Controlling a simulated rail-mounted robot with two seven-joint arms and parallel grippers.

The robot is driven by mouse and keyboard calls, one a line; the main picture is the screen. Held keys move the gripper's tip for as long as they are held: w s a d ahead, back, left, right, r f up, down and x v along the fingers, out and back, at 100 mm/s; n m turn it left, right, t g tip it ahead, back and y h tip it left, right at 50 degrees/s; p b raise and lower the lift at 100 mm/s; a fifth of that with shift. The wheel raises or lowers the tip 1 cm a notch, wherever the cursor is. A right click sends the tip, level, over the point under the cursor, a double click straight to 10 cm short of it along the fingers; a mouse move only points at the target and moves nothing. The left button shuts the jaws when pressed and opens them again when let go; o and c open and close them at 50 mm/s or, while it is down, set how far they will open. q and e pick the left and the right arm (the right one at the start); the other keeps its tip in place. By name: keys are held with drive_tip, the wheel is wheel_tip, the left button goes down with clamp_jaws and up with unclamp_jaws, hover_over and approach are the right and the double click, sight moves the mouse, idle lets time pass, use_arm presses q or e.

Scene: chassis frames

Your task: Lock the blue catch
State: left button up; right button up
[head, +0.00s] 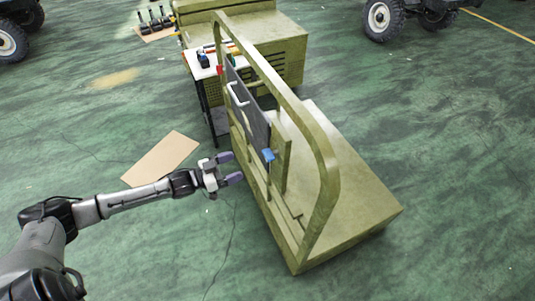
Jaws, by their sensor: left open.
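The blue catch (268,155) is a small blue piece at the lower near corner of a dark grey panel (247,110). The panel is mounted on an olive-green chassis frame (325,165) with a tall curved bar. My left gripper (232,167) reaches in from the left. It is open, with its fingers pointing toward the frame. It appears to be a short way left of the blue catch, with nothing between its fingers. Whether the catch is locked cannot be told. My right gripper is not in view.
A red piece (220,70) shows at the panel's far end, near a white handle (238,92). A small table (203,72) with tools stands behind. A cardboard sheet (160,158) lies on the green floor. Vehicle wheels (379,18) show at the back. The left floor is mostly clear.

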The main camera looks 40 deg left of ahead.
sight(264, 155)
use_arm(q)
drive_tip(key=b+x, duration=0.2)
drive_tip(key=x, duration=1)
drive_tip(key=shift+w+d, duration=0.15)
drive_tip(key=shift+w, duration=0.15)
drive_tip(key=c, duration=0.9)
